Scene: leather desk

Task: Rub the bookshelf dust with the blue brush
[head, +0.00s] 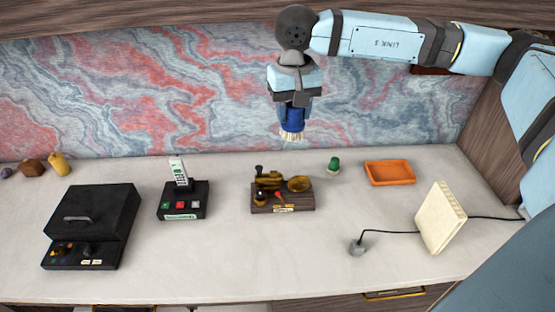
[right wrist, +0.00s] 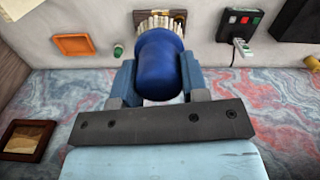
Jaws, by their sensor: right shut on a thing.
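The blue brush (head: 291,121) has a blue handle and pale bristles. My right gripper (head: 290,104) is shut on its handle and holds it upright above the back of the desk, bristles down, in front of the marbled wall. The brush (right wrist: 160,62) also fills the middle of the right wrist view, between the two fingers of my gripper (right wrist: 158,82). No bookshelf dust can be made out in either view. My left gripper is not in view.
The pale desk (head: 225,265) carries a black machine (head: 95,215), a phone on a base (head: 181,200), a wooden stand with brass parts (head: 282,195), a green-topped item (head: 333,165), an orange tray (head: 390,173) and a cream router-like box (head: 440,218). The desk's front middle is clear.

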